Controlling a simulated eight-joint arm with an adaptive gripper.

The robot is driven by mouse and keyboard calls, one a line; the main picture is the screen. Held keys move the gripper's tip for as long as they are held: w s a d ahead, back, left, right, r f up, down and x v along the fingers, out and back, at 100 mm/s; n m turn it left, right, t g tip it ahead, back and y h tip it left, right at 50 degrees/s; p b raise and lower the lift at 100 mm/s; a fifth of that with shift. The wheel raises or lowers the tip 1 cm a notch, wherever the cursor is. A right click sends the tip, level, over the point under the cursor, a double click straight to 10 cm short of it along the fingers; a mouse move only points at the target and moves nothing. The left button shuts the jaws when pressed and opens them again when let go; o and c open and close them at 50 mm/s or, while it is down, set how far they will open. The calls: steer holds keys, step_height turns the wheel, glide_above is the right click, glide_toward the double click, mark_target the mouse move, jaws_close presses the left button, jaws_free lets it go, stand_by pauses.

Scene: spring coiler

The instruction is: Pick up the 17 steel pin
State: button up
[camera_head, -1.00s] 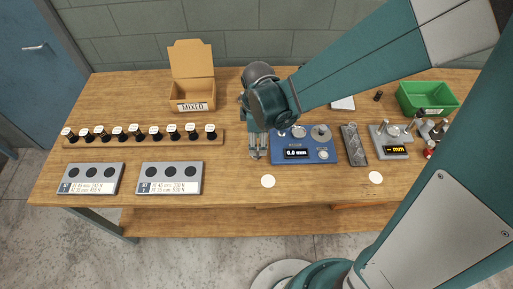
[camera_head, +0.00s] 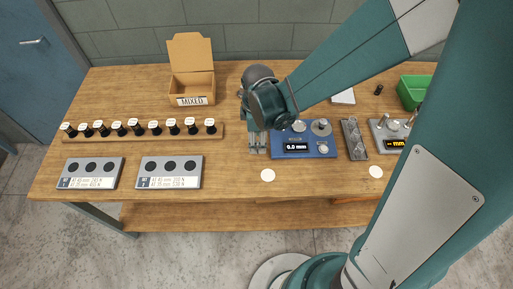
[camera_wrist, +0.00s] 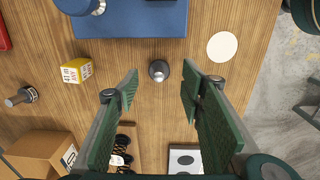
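My gripper (camera_wrist: 160,86) points down with its two green pads wide apart, nothing held between them. A small steel pin (camera_wrist: 158,70) stands upright on the wood in the wrist view, seen end-on, just ahead of the gap between the fingertips. Its number cannot be read. In the head view my gripper (camera_head: 257,149) is low over the bench, just left of the blue gauge (camera_head: 304,147), which reads 0.0 mm; the pin cannot be made out there. How far the fingertips are above the pin is unclear.
A yellow marked block (camera_wrist: 77,70) and a dark knobbed piece (camera_wrist: 22,96) are near the pin. A MIXED box (camera_head: 192,88) stands behind left, beside a rack (camera_head: 140,141) of several black pieces. A grey tray (camera_head: 354,139) and green bin (camera_head: 412,92) are right.

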steer(key=shift+w+f, duration=0.15)
steer(key=shift+f, duration=2.15)
steer(key=c, duration=1.1)
